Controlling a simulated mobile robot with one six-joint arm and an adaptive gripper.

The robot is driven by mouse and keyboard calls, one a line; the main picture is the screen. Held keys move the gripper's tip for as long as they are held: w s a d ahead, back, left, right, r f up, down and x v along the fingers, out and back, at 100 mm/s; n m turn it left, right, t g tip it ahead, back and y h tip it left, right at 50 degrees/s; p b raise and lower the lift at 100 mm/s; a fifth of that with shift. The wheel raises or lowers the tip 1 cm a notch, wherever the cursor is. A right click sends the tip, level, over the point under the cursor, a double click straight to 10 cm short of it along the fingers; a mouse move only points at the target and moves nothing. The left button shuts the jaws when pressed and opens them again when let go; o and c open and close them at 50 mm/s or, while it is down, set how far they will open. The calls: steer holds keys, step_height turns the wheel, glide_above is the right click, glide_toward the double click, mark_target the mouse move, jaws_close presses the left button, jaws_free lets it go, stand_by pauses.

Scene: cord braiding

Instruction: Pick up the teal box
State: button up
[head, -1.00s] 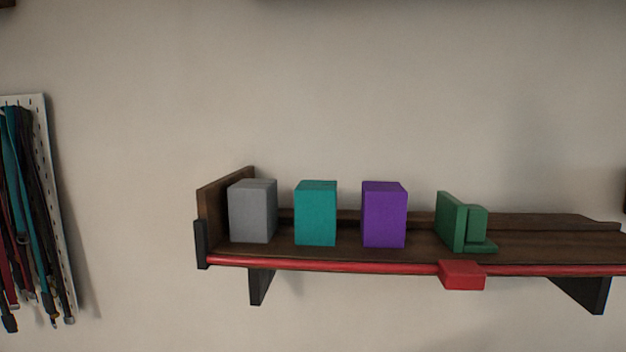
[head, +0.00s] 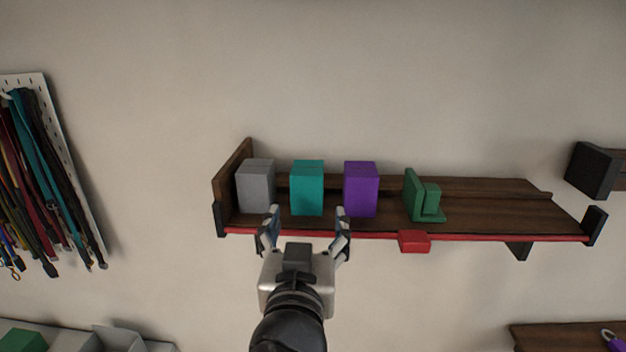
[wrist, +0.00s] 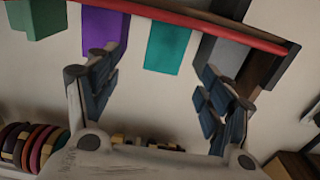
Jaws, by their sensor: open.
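The teal box (head: 307,187) stands upright on the wall shelf (head: 480,209), between a grey box (head: 256,186) and a purple box (head: 360,188). My gripper (head: 303,222) is open and empty in front of the shelf's red front rail, lined up with the teal box and apart from it. In the wrist view, the teal box (wrist: 167,48) shows beyond and between the two fingers of my gripper (wrist: 160,85). The purple box (wrist: 103,30) and the grey box (wrist: 221,56) show partly behind the fingers.
A green bookend-like piece (head: 424,196) stands right of the purple box. A red block (head: 414,241) sits on the front rail. The shelf has a raised left end panel (head: 233,173). Cords hang on a pegboard (head: 45,180) at left. The shelf's right part is clear.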

mark_target(311, 194)
steer(key=w, duration=0.8)
steer(key=shift+w+d+p, duration=0.1)
steer(key=shift+w+p, duration=0.2)
steer(key=shift+p, duration=0.1)
steer(key=w, duration=0.1)
steer(key=w+p, duration=0.1)
steer(key=w, duration=0.3)
steer(key=shift+w+a+r+p, duration=0.15)
steer(key=shift+a+r+p, duration=0.15)
steer(key=shift+a+r, duration=0.1)
steer(key=shift+d, duration=0.1)
steer(key=shift+s, duration=0.2)
steer(key=shift+c, duration=0.5)
steer(key=shift+w, duration=0.1)
steer(key=c, duration=1.2)
